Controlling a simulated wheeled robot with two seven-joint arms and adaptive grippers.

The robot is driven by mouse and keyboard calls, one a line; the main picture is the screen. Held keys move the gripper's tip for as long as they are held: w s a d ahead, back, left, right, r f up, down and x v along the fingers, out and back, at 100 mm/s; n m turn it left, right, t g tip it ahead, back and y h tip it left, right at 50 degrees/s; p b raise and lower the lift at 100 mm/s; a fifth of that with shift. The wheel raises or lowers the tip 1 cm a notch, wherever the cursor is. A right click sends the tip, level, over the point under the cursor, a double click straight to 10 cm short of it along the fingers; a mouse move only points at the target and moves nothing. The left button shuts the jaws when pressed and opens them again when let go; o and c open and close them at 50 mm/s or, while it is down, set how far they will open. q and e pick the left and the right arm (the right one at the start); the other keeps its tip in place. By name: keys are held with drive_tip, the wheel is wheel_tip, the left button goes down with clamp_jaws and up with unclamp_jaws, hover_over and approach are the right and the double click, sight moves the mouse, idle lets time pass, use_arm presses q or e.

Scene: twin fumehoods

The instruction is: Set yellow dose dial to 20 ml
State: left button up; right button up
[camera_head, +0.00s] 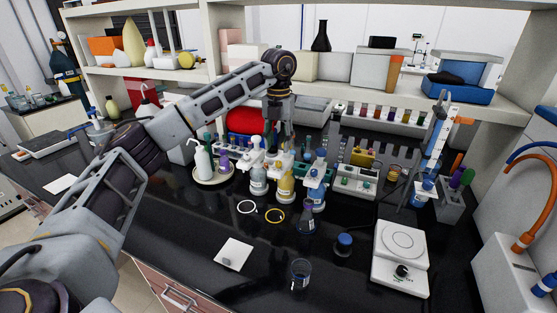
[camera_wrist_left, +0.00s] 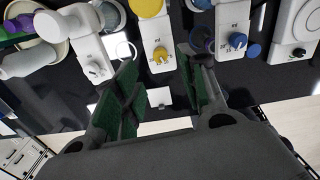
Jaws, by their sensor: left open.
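The yellow dose dial (camera_wrist_left: 160,55) is on the front of the middle white dispenser in the left wrist view, with small marks beside it that I cannot read. In the head view its dispenser sits on the yellow bottle (camera_head: 286,187). My left gripper (camera_wrist_left: 159,66) is open and empty, with the dial seen between its green-padded fingers; I see no contact. In the head view my left gripper (camera_head: 279,118) points down above and behind the dispensers. My right gripper is in neither view.
A dispenser with a white dial (camera_wrist_left: 95,68) stands left and one with a blue dial (camera_wrist_left: 238,40) stands right, both close by. A white balance (camera_head: 400,258), a small glass beaker (camera_head: 300,273) and a white card (camera_head: 234,253) are nearer the front. A loaded shelf (camera_head: 325,84) is behind.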

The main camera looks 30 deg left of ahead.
sight(278, 162)
use_arm(q)
wheel_tip(278, 162, down, 5)
drive_tip(key=shift+f, duration=0.2)
drive_tip(key=shift+f+p, duration=0.3)
drive_tip(key=shift+f, duration=0.5)
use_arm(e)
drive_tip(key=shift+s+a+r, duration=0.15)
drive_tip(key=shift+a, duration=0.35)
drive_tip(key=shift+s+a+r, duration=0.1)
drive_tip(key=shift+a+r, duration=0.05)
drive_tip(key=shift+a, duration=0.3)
use_arm(q)
drive_tip(key=shift+c, duration=0.2)
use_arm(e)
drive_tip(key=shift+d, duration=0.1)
use_arm(q)
clamp_jaws()
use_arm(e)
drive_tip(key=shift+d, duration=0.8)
